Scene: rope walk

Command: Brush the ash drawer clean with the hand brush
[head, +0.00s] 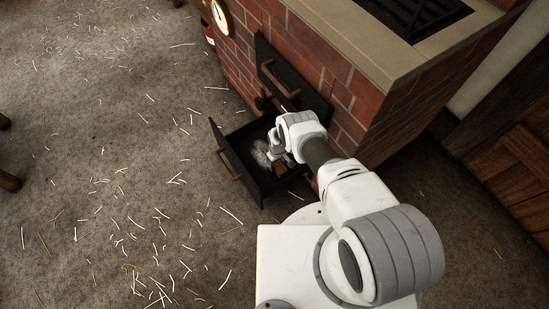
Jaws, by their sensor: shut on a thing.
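The ash drawer (223,143) is a dark metal box with a handle on its front, pulled out low from the brick stove. Grey-white ash (261,153) lies inside it. My gripper (276,156) reaches down into the drawer, over its middle. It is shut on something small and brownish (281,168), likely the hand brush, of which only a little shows. My arm hides the drawer's right part, and I cannot tell whether bristles touch the drawer floor.
The brick stove (345,100) stands right behind the drawer, with a dark hinged door (276,68) above it and a round gauge (220,17). A wooden panel (515,165) is at the right. The floor (110,150) at left is open, strewn with straw bits.

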